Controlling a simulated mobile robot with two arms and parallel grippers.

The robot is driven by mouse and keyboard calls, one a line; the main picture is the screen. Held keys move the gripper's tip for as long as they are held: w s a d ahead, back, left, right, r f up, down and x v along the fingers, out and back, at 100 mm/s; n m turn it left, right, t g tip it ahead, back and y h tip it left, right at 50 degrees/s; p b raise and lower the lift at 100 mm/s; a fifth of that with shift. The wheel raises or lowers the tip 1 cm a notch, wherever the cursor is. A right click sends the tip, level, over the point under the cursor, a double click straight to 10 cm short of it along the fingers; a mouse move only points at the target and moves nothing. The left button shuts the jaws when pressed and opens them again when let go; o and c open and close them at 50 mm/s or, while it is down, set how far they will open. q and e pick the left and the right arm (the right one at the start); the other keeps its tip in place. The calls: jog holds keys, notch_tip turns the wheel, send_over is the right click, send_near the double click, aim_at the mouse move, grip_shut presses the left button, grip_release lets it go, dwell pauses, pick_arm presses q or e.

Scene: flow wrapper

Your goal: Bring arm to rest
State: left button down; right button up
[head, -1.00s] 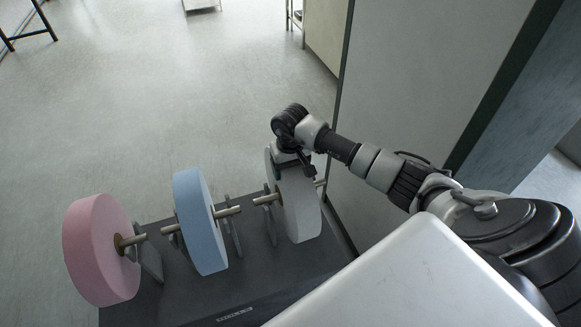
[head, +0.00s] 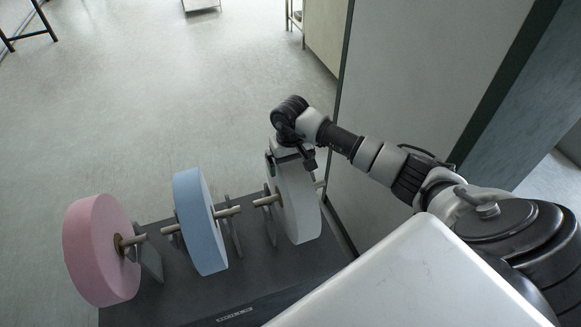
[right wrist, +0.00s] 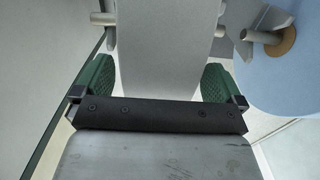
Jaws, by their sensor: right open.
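My right gripper (head: 276,160) is at the top of the white roll (head: 300,205) in the head view, at the end of my right arm. In the right wrist view its two green fingers are spread apart, with the white roll (right wrist: 155,50) between them. A gap shows between the roll and the right finger; contact at the left finger is hard to tell. The roll sits on its spindle. My left gripper is not in view.
A blue roll (head: 199,222) and a pink roll (head: 98,250) stand on spindles left of the white roll, over a dark base (head: 262,268). A tall grey panel (head: 420,75) stands close behind my right arm. Open floor (head: 150,100) lies beyond the rolls.

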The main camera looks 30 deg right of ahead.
notch_tip(320, 180, up, 9)
jog(key=shift+f, duration=0.1)
